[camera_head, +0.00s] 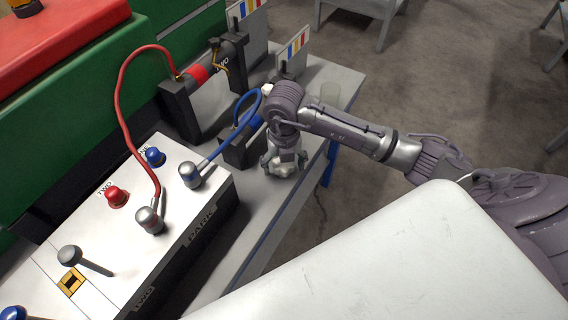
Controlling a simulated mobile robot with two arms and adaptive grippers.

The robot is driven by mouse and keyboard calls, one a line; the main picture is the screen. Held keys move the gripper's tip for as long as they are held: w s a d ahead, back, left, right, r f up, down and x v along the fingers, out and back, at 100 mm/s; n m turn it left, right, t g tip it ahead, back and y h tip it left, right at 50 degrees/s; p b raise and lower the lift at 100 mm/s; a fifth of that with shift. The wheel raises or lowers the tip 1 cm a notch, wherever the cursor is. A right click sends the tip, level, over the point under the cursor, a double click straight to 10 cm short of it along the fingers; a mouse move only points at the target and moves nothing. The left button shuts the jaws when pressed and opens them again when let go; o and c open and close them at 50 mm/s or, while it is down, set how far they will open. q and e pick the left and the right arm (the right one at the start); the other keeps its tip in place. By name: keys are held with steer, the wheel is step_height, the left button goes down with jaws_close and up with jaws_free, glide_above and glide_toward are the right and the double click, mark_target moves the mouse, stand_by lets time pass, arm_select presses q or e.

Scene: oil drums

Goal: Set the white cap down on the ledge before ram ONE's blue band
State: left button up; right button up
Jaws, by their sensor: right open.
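My right gripper (284,165) points down over the grey ledge (262,195), in front of ram ONE. It is open. Ram ONE lies mostly hidden behind my right wrist. A piece of its blue band (254,123) and its dark end block (240,152) show to the left of the gripper. I cannot make out the white cap for certain; a pale patch shows low between the fingers, and I cannot tell whether it is the cap. My left gripper is not in view.
Ram TWO with a red band (197,76) lies behind. A red hose (118,95) and a blue hose (232,140) run to the white control box (130,220). The ledge's front edge is close.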

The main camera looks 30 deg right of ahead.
mark_target(284, 165)
steer(key=shift+r, duration=0.3)
step_height(284, 165, up, 12)
steer(key=shift+f, duration=0.15)
stand_by(0.4)
